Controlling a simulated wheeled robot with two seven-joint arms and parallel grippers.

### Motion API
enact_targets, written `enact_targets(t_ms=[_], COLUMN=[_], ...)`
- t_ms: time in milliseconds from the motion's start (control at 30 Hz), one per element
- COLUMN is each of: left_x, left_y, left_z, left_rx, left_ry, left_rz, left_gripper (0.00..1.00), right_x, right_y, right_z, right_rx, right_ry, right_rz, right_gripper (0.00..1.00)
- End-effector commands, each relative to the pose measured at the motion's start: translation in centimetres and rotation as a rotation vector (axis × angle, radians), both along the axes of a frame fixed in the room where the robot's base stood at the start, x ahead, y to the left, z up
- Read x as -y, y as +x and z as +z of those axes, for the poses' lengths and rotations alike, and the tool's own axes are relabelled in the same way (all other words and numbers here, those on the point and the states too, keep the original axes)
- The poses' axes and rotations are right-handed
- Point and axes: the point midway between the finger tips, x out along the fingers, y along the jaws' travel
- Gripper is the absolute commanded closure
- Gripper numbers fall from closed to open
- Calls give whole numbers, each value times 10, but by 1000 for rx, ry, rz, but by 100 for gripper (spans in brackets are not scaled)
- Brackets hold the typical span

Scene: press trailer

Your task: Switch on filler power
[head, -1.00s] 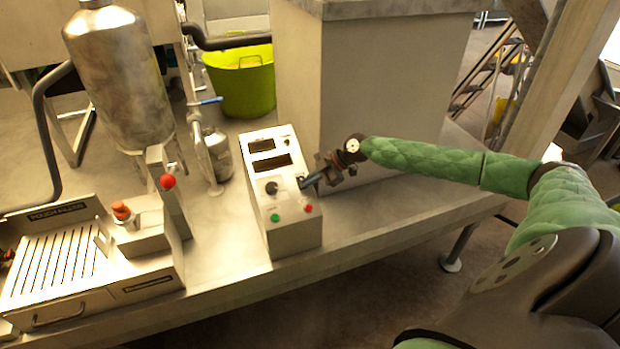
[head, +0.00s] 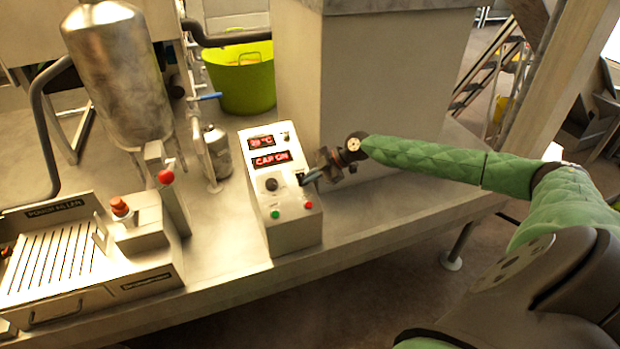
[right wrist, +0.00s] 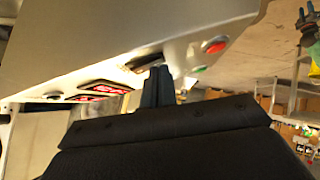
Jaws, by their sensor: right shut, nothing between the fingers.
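The control box (head: 291,236) stands on the steel bench. Its two displays are lit red: the upper one (head: 262,142) reads about "29 °C" and the lower one (head: 271,159) seems to read "CAP ON". Below them are a black knob (head: 271,184), a dark switch (head: 300,176), a green button (head: 275,214) and a red button (head: 309,205). My right gripper (head: 308,179) is shut and empty, its tips at the dark switch. In the right wrist view the fingertips (right wrist: 158,72) are at the switch (right wrist: 146,62), partly hiding it; I cannot tell whether they touch.
A green tub (head: 240,85) is behind. A large steel cabinet (head: 390,90) stands behind my right forearm. The bench's front right is clear.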

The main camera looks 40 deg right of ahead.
Motion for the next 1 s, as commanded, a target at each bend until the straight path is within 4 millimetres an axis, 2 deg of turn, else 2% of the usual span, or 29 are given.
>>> enact_targets(t_ms=[400,833,900,1000], left_x=[-1,0,-2,-9], left_y=[1,2,3,2], left_z=[0,0,-5,-7], left_rx=[0,7,20,23], left_ry=[1,0,0,6], left_rz=[1,0,-5,-7], left_gripper=[64,64,64,64], right_x=[0,0,0,-7], right_y=[0,0,0,1], right_z=[15,15,15,25], right_rx=[-1,0,0,2], right_ry=[0,0,0,0], right_rz=[-1,0,0,2], right_gripper=[100,100,100,100])
